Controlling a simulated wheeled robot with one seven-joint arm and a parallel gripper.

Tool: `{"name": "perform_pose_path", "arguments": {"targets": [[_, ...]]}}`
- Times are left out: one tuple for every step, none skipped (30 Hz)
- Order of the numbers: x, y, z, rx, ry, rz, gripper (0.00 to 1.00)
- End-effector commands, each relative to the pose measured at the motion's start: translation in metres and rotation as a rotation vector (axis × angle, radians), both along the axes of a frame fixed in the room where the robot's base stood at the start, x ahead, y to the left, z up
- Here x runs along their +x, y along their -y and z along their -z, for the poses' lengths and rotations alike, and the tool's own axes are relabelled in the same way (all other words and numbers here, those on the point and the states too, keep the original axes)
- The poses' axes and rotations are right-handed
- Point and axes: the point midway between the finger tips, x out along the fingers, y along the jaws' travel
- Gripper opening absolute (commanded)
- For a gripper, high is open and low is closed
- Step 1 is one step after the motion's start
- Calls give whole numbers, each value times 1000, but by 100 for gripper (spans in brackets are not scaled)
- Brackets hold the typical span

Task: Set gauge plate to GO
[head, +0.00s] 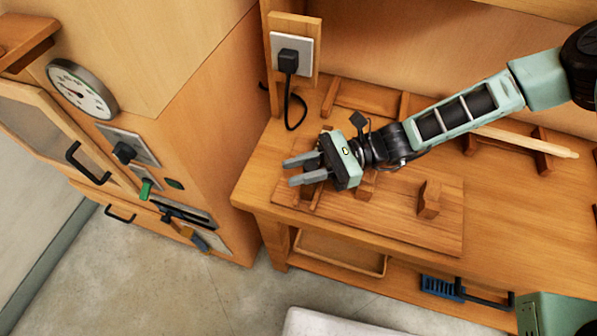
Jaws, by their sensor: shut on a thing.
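My gripper (290,173) is over the left end of the wooden workbench (500,220), its two grey fingers pointing left. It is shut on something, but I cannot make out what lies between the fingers. A flat wooden board (400,225) on the bench carries small wooden parts. One upright wooden block (429,199) stands on its right part, clear of my gripper. Other wooden parts are partly hidden beneath my gripper. I cannot tell which part is the gauge plate, and no GO marking is readable.
A socket with a black plug (288,61) and hanging cord is behind my gripper. A round dial (82,90), switches and a green handle (146,189) are on the cabinet at left. A pale rod (525,141) rests on supports at right. A blue brush (442,288) is below.

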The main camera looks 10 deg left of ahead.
Motion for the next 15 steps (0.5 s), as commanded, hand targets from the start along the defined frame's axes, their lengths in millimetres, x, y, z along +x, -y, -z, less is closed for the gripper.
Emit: {"name": "perform_pose_path", "arguments": {"targets": [[7, 0, 0, -3, 5, 14, 0], [7, 0, 0, -3, 5, 14, 34], [7, 0, 0, -3, 5, 14, 45], [6, 0, 0, -3, 5, 14, 48], [6, 0, 0, -2, 5, 13, 48], [6, 0, 0, -2, 5, 12, 48], [5, 0, 0, -2, 4, 12, 48], [5, 0, 0, -2, 4, 11, 48], [5, 0, 0, -2, 4, 11, 48], [5, 0, 0, -2, 4, 10, 48], [5, 0, 0, -2, 3, 10, 48], [5, 1, 0, -2, 3, 10, 48], [5, 1, 0, -2, 4, 10, 48], [6, 3, 0, -2, 5, 10, 48], [8, 5, 1, -2, 5, 11, 48]]}}
